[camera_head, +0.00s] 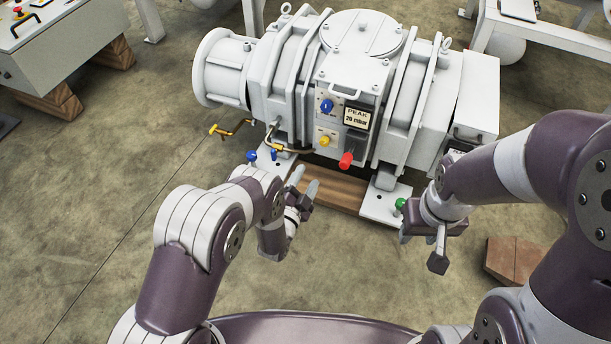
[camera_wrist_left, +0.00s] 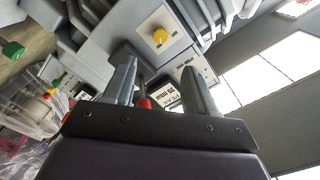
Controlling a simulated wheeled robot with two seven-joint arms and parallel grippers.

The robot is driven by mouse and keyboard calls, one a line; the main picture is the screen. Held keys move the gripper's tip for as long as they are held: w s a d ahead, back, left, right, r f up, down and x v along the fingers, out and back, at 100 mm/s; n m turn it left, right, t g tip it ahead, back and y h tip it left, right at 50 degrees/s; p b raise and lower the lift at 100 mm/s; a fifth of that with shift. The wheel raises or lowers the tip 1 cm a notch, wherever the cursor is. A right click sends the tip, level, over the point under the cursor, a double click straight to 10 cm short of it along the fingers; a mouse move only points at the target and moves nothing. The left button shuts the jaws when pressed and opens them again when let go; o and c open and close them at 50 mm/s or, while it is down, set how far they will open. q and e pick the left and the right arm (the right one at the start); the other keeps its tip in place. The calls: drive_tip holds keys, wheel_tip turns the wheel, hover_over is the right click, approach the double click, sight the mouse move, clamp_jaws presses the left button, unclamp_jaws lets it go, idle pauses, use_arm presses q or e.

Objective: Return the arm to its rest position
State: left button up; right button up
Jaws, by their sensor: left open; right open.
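The grey screw vacuum machine (camera_head: 365,90) stands on a wooden and metal base. Its front panel carries a blue knob (camera_head: 326,106), a yellow knob (camera_head: 325,141), a red knob (camera_head: 346,160) and a display reading "PEAK 76 mbar" (camera_head: 356,118). My left gripper (camera_head: 304,184) is open and empty, in front of the base and below the panel. In the left wrist view its two fingers (camera_wrist_left: 158,85) stand apart, with the red knob (camera_wrist_left: 143,103) visible beyond them and the yellow knob (camera_wrist_left: 160,36) above. My right gripper (camera_head: 421,240) is open near the base's right plate, apart from the green knob (camera_head: 400,204).
A grey control box (camera_head: 50,45) is at the upper left. A wooden block (camera_head: 512,260) lies at right. The floor at left is clear.

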idle(0.4)
use_arm(q)
drive_tip(key=s+a+f+n+g+y, duration=0.3)
drive_tip(key=s+f+n+g, duration=0.2)
drive_tip(key=s+f+g, duration=0.35)
drive_tip(key=s+a+r+n+g+y+p, duration=0.1)
drive_tip(key=s+a+r+n+g+p, duration=0.15)
drive_tip(key=s+r, duration=0.55)
drive_tip(key=s+a+r+n+g+y+p, duration=0.1)
drive_tip(key=s+a+r+n+g+p, duration=0.2)
drive_tip(key=r, duration=0.9)
drive_tip(key=s+a+r+n+g+y+p, duration=0.1)
drive_tip(key=s+a+r+n+g, duration=0.1)
drive_tip(key=s+a+r+g, duration=0.45)
wheel_tip(320, 180, up, 47)
drive_tip(key=w+t+p, duration=0.1)
drive_tip(key=t+p, duration=0.3)
drive_tip(key=p, duration=3.4)
drive_tip(key=shift+w+d+n+t, duration=0.15)
drive_tip(key=shift+d+n+t, duration=0.2)
drive_tip(key=shift+d+n, duration=0.1)
